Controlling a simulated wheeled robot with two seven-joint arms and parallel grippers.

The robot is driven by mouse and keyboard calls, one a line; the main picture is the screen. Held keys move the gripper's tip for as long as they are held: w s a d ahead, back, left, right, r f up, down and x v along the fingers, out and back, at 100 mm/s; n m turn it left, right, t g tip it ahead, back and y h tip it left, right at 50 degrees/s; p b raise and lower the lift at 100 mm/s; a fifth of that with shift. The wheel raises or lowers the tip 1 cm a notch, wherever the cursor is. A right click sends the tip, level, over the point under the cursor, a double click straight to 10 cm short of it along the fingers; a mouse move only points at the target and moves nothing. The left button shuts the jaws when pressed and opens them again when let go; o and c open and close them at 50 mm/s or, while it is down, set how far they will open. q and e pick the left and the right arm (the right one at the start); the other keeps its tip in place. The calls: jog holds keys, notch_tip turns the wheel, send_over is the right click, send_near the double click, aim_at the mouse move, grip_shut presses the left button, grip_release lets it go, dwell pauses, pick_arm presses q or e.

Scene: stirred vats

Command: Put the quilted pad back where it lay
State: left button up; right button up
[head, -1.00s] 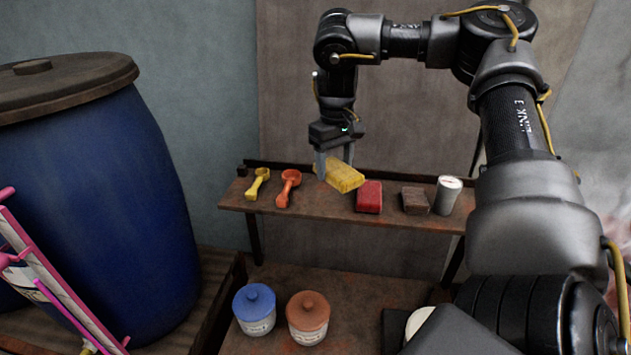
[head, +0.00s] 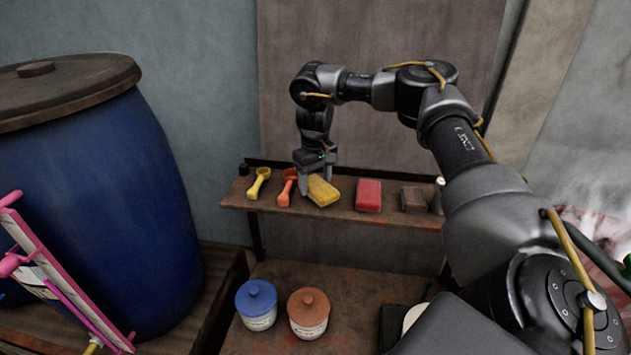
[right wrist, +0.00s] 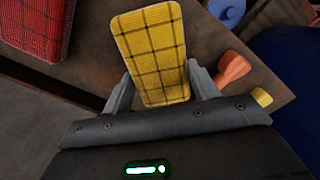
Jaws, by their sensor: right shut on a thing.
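The yellow quilted pad (head: 323,191), marked with a dark grid, is held by my right gripper (head: 316,181). It is at the wall shelf (head: 285,209), between the orange scoop (head: 286,187) and the red pad (head: 368,195). I cannot tell whether its underside touches the shelf. In the right wrist view the pad (right wrist: 153,50) sits between the two fingers of the right gripper (right wrist: 160,85), its long part sticking out past them. My left gripper is not in view.
A yellow scoop (head: 258,184) lies left of the orange one. A brown block (head: 413,199) stands right of the red pad, and a pale canister (head: 437,197) is partly hidden by my arm. Below are a blue jar (head: 257,304) and a brown jar (head: 308,313). A blue barrel (head: 100,220) stands left.

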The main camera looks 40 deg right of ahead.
aim_at(315, 183)
jog(key=shift+d+f, duration=0.1)
jog(key=shift+f, duration=0.3)
jog(key=shift+f, duration=0.15)
jog(key=o, duration=0.8)
jog(key=shift+o, duration=0.2)
notch_tip(315, 183, up, 12)
jog(key=shift+r+b, duration=0.25)
jog(key=shift+b, duration=0.2)
